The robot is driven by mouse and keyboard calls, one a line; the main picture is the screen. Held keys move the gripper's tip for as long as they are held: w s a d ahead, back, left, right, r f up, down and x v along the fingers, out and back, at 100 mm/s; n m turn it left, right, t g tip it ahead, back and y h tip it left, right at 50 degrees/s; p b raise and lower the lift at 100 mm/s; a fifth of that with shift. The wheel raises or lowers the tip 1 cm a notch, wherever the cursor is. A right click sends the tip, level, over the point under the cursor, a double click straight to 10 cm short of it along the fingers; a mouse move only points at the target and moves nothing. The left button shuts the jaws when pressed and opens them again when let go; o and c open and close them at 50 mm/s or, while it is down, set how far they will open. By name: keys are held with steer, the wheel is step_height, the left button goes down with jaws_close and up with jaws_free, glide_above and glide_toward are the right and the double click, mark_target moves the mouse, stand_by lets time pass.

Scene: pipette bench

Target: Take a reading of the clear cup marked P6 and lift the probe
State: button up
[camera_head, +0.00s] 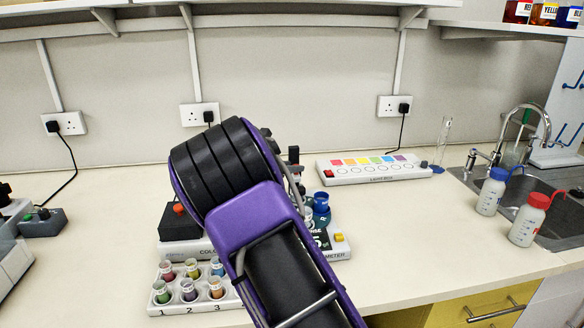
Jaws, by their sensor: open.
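My purple and black arm fills the middle of the view and hides much of the bench behind it. My gripper's fingertips do not show. A colorimeter (341,246) stands behind the arm, with its middle covered and part of a dark display showing at the right. Small cups, one of them blue (321,203), stand by its right part, half hidden by the arm. I cannot read a P6 mark on any cup. I cannot make out the probe for certain. A black block with a red top (180,221) stands at the colorimeter's left.
A white rack (171,312) marked 1, 2, 3 holds several coloured vials at the front left. A light box (373,180) with coloured squares lies at the back. Blue-capped (489,196) and red-capped (526,224) bottles stand by the sink. The bench is clear between colorimeter and bottles.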

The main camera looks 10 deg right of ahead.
steer(key=shift+w+d+f, duration=0.15)
steer(key=shift+w+d, duration=0.1)
steer(key=shift+d, duration=0.05)
steer(key=shift+c, duration=0.3)
jaws_close()
stand_by(1.0)
